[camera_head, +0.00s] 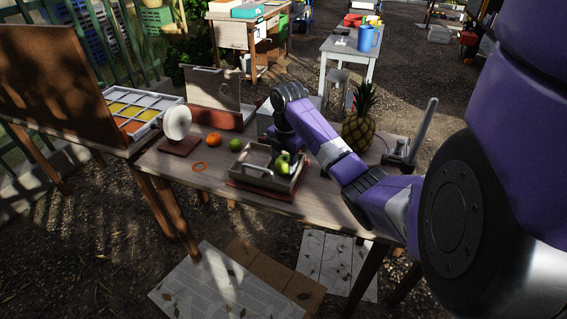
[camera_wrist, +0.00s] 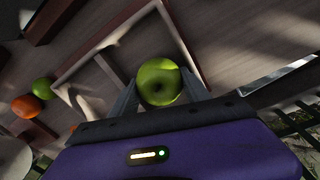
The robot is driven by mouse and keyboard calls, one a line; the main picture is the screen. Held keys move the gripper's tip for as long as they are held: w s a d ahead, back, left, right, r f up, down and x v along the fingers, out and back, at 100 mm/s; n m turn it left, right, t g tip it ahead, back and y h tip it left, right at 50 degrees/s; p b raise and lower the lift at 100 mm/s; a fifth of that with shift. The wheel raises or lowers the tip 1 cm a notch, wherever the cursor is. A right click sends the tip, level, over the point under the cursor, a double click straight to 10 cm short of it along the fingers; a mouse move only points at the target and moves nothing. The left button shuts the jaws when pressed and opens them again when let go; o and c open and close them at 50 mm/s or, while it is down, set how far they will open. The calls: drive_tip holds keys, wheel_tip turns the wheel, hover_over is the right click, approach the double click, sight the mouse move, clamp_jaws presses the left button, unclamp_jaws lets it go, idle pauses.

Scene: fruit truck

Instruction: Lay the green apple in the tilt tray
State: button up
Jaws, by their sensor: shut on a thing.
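A green apple (camera_head: 282,164) is between the fingers of my gripper (camera_head: 291,160). In the wrist view the apple (camera_wrist: 160,82) sits between both fingers of my gripper (camera_wrist: 160,92), which is shut on it. The tilt tray (camera_head: 249,179) is a grey-brown open box on the table, and the apple is over or inside its right part. The tray's pale rim (camera_wrist: 107,40) shows behind the apple in the wrist view. I cannot tell whether the apple touches the tray floor. My gripper partly hides the tray's far right corner.
Another green fruit (camera_head: 235,145) and an orange (camera_head: 214,139) lie left of the tray on the table (camera_head: 190,172). A white disc on a stand (camera_head: 177,123) is at left; a pineapple (camera_head: 359,130) stands at right, beyond my arm.

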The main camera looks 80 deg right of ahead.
drive_tip(key=shift+f, duration=0.25)
idle(0.7)
drive_tip(key=o, duration=1.6)
drive_tip(key=shift+s+d+r+p, duration=0.1)
drive_tip(key=shift+r+p, duration=2.15)
drive_tip(key=shift+r, duration=0.45)
drive_tip(key=shift+r+p, duration=1.5)
drive_tip(key=shift+r, duration=0.15)
